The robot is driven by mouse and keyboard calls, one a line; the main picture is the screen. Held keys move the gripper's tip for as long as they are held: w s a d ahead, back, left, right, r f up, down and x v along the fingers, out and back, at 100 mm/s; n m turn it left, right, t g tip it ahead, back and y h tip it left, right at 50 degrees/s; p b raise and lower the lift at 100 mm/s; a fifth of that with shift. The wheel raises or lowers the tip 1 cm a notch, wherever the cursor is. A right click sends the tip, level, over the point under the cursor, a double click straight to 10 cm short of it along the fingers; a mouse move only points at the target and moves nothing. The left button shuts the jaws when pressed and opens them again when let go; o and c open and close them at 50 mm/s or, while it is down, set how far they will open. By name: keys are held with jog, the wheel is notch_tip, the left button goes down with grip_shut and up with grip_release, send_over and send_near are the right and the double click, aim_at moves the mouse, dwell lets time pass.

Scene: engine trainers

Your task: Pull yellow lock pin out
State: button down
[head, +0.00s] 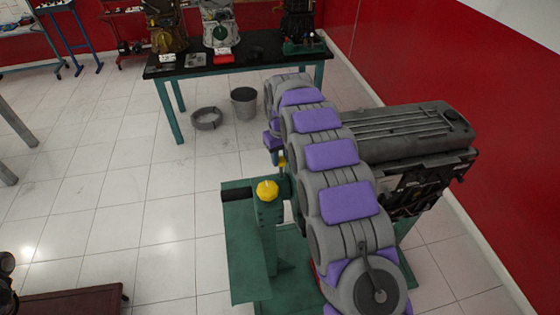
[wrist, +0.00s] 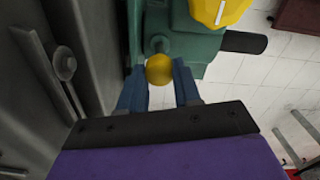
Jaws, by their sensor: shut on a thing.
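The yellow lock pin shows as a round yellow knob (wrist: 159,69) between my gripper's fingers in the wrist view, against the green stand. In the head view a small bit of yellow (head: 282,162) shows beside the end of my arm, at the stand. My gripper (wrist: 160,80) has two blue fingers, one on each side of the knob, and is shut on it. In the head view the gripper is mostly hidden behind my grey and purple arm.
The green engine stand (head: 245,250) carries a larger yellow knob (head: 267,190) and a black handle (head: 236,201). A grey engine (head: 415,135) stands to the right of my arm.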

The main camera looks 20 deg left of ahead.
aim_at(281, 158)
jog(key=c, duration=1.3)
grip_release()
jog(key=shift+w+r, duration=0.1)
jog(key=shift+r, duration=0.1)
jog(key=o, duration=0.3)
jog(key=shift+o, duration=1.1)
notch_tip(281, 158, up, 17)
jog(key=p, duration=0.4)
jog(key=shift+r, duration=0.1)
